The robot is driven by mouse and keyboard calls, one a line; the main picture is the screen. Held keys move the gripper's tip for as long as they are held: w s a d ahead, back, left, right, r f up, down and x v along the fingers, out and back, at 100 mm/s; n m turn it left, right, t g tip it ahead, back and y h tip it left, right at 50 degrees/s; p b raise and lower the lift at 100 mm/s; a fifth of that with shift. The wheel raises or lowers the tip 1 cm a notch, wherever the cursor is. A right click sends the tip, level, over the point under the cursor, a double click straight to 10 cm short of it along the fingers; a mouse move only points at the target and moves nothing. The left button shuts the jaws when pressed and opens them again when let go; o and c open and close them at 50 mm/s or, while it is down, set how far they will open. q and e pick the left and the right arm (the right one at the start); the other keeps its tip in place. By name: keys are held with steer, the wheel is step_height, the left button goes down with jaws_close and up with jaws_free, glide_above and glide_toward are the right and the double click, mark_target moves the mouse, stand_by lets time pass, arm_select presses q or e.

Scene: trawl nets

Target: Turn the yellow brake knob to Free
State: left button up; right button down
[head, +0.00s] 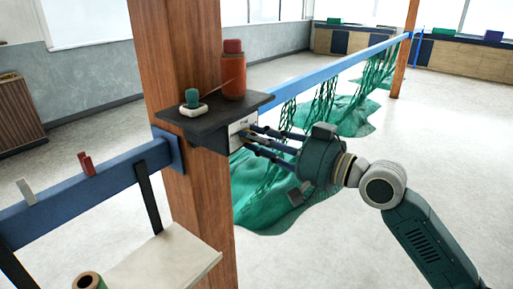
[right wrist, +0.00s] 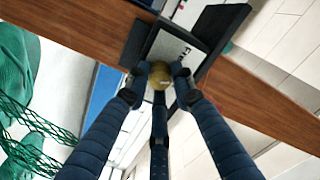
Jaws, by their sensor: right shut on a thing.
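The yellow brake knob (right wrist: 160,76) shows in the right wrist view, between the dark blue fingers of my right gripper (right wrist: 160,82). The fingers are shut on it. The knob sits on a pale plate (right wrist: 188,48) with small dark marks that are too small to read. In the head view this plate (head: 241,131) is on the side of a dark box under a black shelf, and the fingers of my right gripper (head: 252,138) reach it from the right. The fingers largely hide the knob there. My left gripper is not in view.
The black shelf (head: 215,112) on the wooden post (head: 170,60) carries a red-orange bottle (head: 233,75) and a small teal-topped item (head: 192,98). Green netting (head: 330,115) hangs from the blue rail (head: 320,68) behind my right arm. A pale board (head: 165,262) is at lower left. The floor at right is clear.

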steer(key=shift+r+n+b, duration=0.1)
steer(key=shift+n+b, duration=1.65)
steer(key=shift+n, duration=1.55)
steer(key=shift+r, duration=0.1)
steer(key=c, duration=1.6)
jaws_free()
steer(key=shift+o, duration=0.3)
steer(key=v, duration=1.2)
